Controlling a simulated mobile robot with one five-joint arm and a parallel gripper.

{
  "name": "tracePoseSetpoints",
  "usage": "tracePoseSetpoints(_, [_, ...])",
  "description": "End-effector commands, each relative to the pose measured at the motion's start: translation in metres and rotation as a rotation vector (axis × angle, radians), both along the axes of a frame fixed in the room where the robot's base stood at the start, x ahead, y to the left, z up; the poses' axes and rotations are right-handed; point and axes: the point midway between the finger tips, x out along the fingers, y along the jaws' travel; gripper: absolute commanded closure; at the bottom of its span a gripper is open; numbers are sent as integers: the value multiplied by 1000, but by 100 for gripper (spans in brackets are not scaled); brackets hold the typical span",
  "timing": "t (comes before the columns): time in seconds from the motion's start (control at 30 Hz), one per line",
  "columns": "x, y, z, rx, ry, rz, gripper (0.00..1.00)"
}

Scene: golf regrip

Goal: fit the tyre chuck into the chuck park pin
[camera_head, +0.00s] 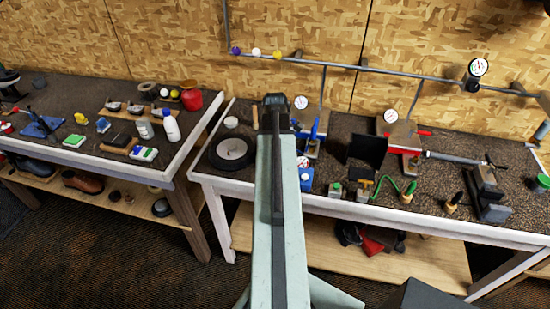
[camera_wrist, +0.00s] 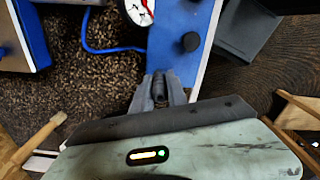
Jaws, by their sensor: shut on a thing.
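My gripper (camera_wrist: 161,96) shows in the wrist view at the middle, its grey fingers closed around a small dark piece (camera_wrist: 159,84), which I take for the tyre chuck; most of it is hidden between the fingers. In the head view my arm hides the gripper and the held piece. I cannot tell which part is the chuck park pin.
A blue hose (camera_wrist: 110,49) curves left of the gauge. In the head view, a tyre (camera_head: 232,151) lies left of my arm on the bench (camera_head: 340,207). A black upright panel (camera_head: 367,149) and a clamp stand right. The left bench (camera_head: 85,95) holds shoes, bottles and balls.

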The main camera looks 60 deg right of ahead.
Motion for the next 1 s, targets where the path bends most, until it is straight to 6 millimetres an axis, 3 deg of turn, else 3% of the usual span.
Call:
tracePoseSetpoints(0.27, [0, 0, -8, 0, 0, 0, 100])
tracePoseSetpoints(0.3, [0, 0, -7, 0, 0, 0, 70])
tracePoseSetpoints(0.37, [0, 0, -6, 0, 0, 0, 56])
tracePoseSetpoints(0.77, [0, 0, -1, 0, 0, 0, 56])
tracePoseSetpoints(1.0, [0, 0, 36, 0, 0, 0, 56])
